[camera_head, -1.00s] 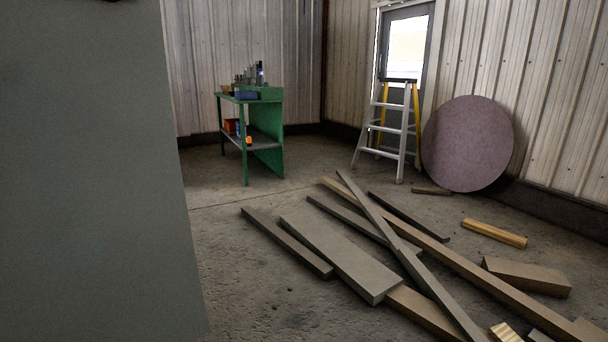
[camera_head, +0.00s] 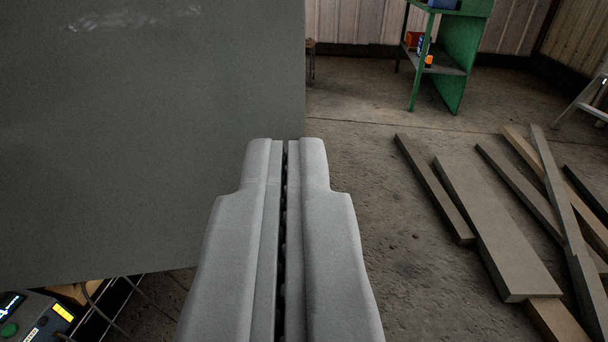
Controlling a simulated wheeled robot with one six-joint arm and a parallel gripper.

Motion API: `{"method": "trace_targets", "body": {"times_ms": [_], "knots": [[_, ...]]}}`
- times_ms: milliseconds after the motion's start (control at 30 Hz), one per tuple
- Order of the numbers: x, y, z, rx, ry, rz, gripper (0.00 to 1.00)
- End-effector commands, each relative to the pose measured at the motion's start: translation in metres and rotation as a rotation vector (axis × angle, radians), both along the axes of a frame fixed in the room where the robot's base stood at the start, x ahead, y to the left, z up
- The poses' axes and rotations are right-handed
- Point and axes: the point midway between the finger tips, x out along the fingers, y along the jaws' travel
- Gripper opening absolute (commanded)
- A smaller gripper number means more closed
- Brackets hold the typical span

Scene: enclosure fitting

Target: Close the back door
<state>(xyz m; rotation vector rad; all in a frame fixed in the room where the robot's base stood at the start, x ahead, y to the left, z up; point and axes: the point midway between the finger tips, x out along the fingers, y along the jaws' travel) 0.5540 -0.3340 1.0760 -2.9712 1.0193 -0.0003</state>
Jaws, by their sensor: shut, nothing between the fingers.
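A large flat grey-green panel (camera_head: 130,130), which looks like the door, fills the left of the view. Its right edge runs upright and its bottom edge shows at the lower left, clear of the floor. My gripper (camera_head: 287,142) points forward at the lower middle, shut and empty. Its fingertips overlap the panel's right edge in the picture. I cannot tell whether they touch it. The panel's hinge side and the enclosure it belongs to are out of view.
Several planks (camera_head: 497,235) lie on the concrete floor at the right. A green shelf unit (camera_head: 467,60) stands at the back, with part of a ladder (camera_head: 588,100) at the right edge. A control box (camera_head: 30,318) and cables show at the lower left. Bare floor lies between panel and planks.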

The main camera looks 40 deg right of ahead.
Motion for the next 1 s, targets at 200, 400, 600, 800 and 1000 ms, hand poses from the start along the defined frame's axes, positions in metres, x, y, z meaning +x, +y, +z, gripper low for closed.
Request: {"method": "trace_targets", "body": {"times_ms": [200, 400, 600, 800, 1000], "knots": [[0.025, -0.019, -0.001, 0.001, 0.002, 0.0, 0.0], [0.047, -0.037, -0.001, 0.0, 0.001, 0.0, 0.0], [0.066, -0.051, 0.0, -0.001, 0.001, 0.0, 0.0], [0.077, -0.059, 0.0, -0.001, 0.001, 0.001, 0.0], [0.079, -0.061, 0.0, -0.001, 0.001, 0.001, 0.0]]}}
